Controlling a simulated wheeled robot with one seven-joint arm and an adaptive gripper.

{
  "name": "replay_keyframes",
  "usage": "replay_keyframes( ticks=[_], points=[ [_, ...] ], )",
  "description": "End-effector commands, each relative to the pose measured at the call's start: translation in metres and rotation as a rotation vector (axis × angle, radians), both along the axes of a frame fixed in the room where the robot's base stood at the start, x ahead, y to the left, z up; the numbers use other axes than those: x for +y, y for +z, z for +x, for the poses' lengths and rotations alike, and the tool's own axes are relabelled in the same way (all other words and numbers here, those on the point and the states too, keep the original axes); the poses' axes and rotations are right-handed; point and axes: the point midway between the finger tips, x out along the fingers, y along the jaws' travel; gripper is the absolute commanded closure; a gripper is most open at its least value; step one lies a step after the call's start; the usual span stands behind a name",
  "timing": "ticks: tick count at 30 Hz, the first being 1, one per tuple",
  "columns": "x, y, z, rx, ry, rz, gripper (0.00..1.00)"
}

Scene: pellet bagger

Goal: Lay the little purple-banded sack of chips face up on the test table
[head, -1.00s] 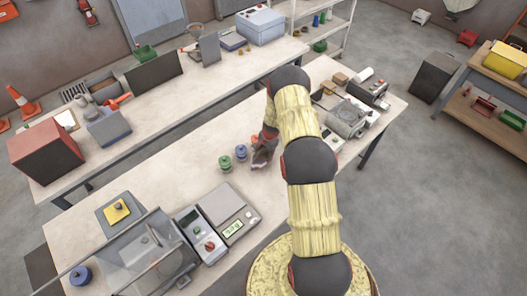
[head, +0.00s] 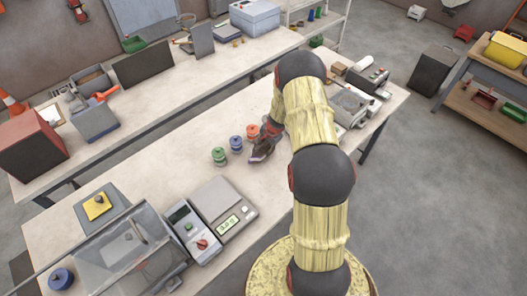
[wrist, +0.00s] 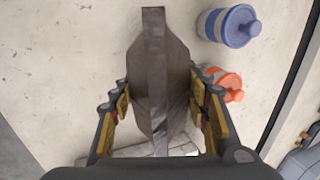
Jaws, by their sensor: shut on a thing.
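A small dark grey-brown sack (wrist: 160,75) is between the two fingers of my gripper (wrist: 160,112) in the wrist view. The fingers are shut on its sides. A lengthwise seam-like strip runs down the side facing the wrist camera; I cannot make out a purple band there. In the head view the sack (head: 260,155) looks purplish-dark below my gripper (head: 267,139), over the pale test table (head: 185,170). I cannot tell whether it touches the table. Its lower end is partly hidden by my gripper.
Green (head: 219,156), blue (head: 236,143) and orange-red (head: 252,131) lidded pots stand close left of the sack. A scale (head: 222,205) and a clear-sided box (head: 125,245) occupy the near left. Equipment (head: 350,105) stands at the right end.

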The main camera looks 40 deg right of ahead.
Motion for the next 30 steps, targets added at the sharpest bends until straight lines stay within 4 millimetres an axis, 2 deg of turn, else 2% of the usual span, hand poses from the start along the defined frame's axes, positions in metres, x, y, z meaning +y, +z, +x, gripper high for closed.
replay_keyframes(
  ticks=[1,30],
  points=[
    [-0.001,-0.005,0.0,-0.008,-0.001,-0.001,1.0],
    [-0.001,-0.014,-0.016,-0.145,-0.002,0.009,1.0]
  ],
)
